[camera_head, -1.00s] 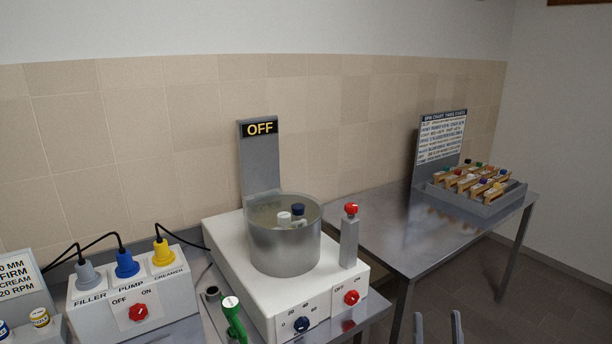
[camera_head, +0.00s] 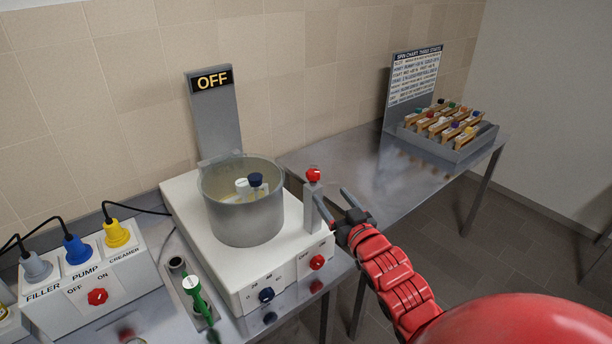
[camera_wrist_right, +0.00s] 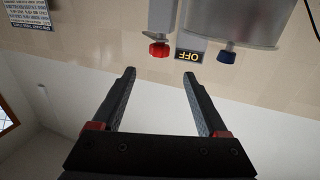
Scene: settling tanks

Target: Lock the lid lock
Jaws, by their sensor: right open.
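The lid lock appears to be the red knob (camera_head: 313,174) on top of a grey post (camera_head: 312,206) at the right of the white machine (camera_head: 182,204). The knob also shows in the right wrist view (camera_wrist_right: 159,50), beyond the fingertips. My right gripper (camera_head: 334,207) is open and empty, close beside the post on its right, with its fingers pointing toward it. In the right wrist view the two fingers (camera_wrist_right: 160,73) are apart with nothing between them. A grey drum (camera_head: 243,215) on the machine holds a blue-capped piece (camera_head: 256,181) and a white-capped piece. My left gripper is not in view.
An OFF sign (camera_head: 213,81) stands behind the drum. A red switch (camera_head: 317,262) and a blue dial (camera_head: 266,295) are on the machine's front. A plug box (camera_head: 90,285) and a green handle (camera_head: 193,290) are at left. A rack (camera_head: 447,130) sits on the right table.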

